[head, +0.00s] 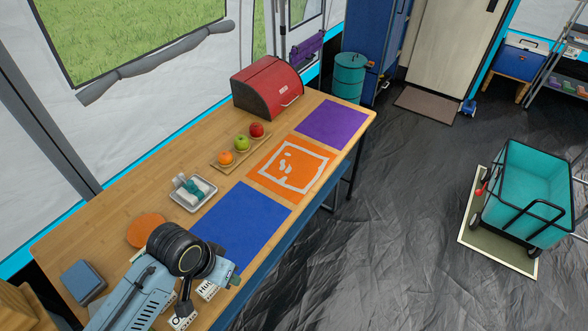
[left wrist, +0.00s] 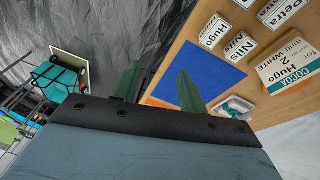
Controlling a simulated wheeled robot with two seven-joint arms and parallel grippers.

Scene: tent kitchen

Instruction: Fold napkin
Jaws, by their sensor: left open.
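Flat cloth-like squares lie along the wooden table: a blue one (head: 240,222), an orange one with a white outline pattern (head: 290,167) and a purple one (head: 333,124). I cannot tell which of them is the napkin. A small tray (head: 207,203) holds white and teal items, possibly cloth, beside the blue square. My left arm reaches in over the near end of the table. In the left wrist view the two fingers of my left gripper (left wrist: 158,88) are apart with nothing between them. The blue square (left wrist: 213,78) shows beyond them. My right gripper is in neither view.
A board with an orange, a green apple and a red apple (head: 257,130) lies behind the orange square. A red bread box (head: 265,88) stands at the far end. Name cards (left wrist: 238,46) and a cocoa box (left wrist: 288,72) are near my left gripper. A teal cart (head: 530,190) stands right.

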